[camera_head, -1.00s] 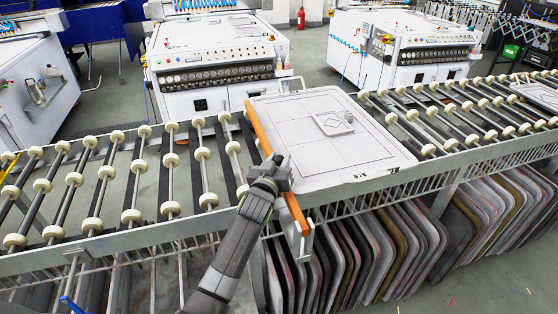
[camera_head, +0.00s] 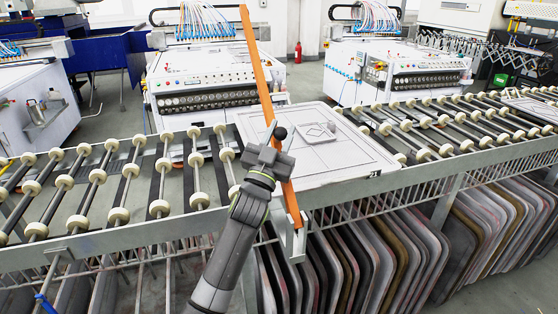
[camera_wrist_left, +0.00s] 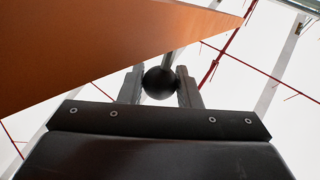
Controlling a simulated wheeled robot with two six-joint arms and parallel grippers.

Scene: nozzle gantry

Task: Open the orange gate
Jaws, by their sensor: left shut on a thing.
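The orange gate (camera_head: 261,80) is a long flat bar. It stands tilted steeply up from the near rail of the roller conveyor, its top end high above the white machine. A dark ball knob sits on its side; it shows in the left wrist view (camera_wrist_left: 159,83) on a metal stem. My left gripper (camera_head: 277,145) is at the gate's lower half. In the left wrist view its two fingers (camera_wrist_left: 160,88) are shut on the knob, one on each side. The orange gate fills the upper left of that view (camera_wrist_left: 90,45). My right gripper is not in view.
A grey tray (camera_head: 345,150) lies on the rollers right of the gate. Roller rails (camera_head: 125,190) run left and right. Several upright trays (camera_head: 400,240) stand in a rack below. White machines (camera_head: 215,85) stand behind. Free air surrounds the raised gate.

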